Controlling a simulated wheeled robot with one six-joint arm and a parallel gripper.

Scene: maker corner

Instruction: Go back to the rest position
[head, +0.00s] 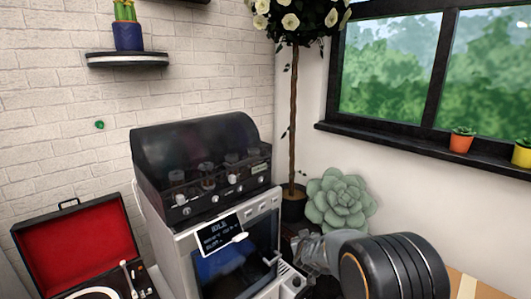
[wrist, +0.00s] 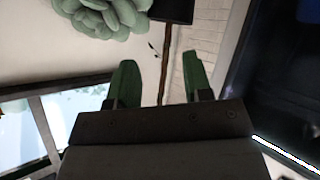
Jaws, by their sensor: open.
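My gripper (wrist: 160,78) is open in the wrist view, with its two green fingers apart and nothing between them. In the head view my arm comes in at the lower right, and its end is close to the right side of the white machine (head: 270,203), in front of the succulent; the fingers are not clear there. The wrist view appears turned over, with the pale green succulent (wrist: 105,14) at the top and the tree trunk (wrist: 166,60) running down behind the fingers.
The machine with a dark hood (head: 195,140) stands left of my arm. A record player with a red-lined lid (head: 75,250) is at the lower left. The succulent (head: 341,203) and a potted tree (head: 293,130) fill the corner. Small pots (head: 461,143) line the sill (head: 400,142).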

